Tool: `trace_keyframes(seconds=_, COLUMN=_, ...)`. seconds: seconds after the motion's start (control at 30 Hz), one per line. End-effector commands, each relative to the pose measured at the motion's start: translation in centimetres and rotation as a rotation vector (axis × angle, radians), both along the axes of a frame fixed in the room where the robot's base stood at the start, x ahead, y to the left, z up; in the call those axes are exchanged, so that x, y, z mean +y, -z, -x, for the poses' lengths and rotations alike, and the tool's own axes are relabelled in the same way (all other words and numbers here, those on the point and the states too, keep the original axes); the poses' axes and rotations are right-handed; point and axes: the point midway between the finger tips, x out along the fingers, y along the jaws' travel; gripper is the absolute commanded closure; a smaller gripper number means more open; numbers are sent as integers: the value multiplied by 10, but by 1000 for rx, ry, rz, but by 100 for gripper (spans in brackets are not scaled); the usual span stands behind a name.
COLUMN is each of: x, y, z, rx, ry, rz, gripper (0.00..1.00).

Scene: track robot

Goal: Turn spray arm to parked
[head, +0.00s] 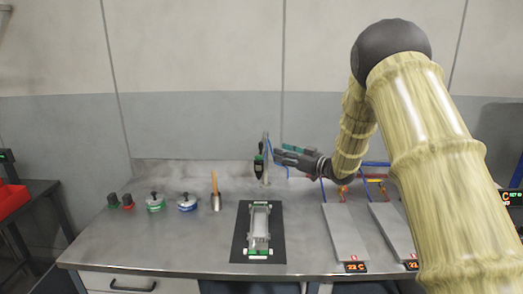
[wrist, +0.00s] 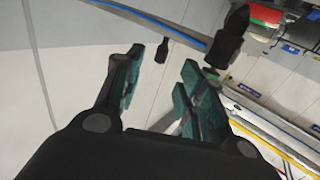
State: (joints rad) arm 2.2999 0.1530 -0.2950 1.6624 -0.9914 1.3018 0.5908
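The spray arm (head: 265,148) appears as a thin grey upright post at the back of the grey workbench, with a dark, green-marked body (head: 259,161) hanging beside it and a blue hose. My gripper (head: 281,153) is just right of the post, pointing left; contact cannot be told. In the wrist view, my gripper (wrist: 162,72) has its two teal-padded fingers apart, with nothing clearly held between them. A grey bar with a blue hose (wrist: 150,20) crosses beyond the fingertips towards a black nozzle-like part (wrist: 227,38). No parked mark can be made out.
A black mat with a grey fixture (head: 260,225) lies at mid-bench. Green and blue lidded pots (head: 155,203), knobs (head: 120,202) and a wooden-handled tool (head: 215,190) stand left.

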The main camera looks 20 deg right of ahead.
Motion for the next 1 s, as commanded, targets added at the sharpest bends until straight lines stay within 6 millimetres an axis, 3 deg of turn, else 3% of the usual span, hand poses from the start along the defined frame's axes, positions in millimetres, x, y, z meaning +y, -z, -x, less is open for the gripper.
trace_keyframes(seconds=0.6, x=54, y=-2, z=-70, rx=2, ry=-2, rz=1, gripper=61)
trace_keyframes(seconds=1.0, x=62, y=0, z=-83, rx=1, ry=0, rz=0, gripper=61)
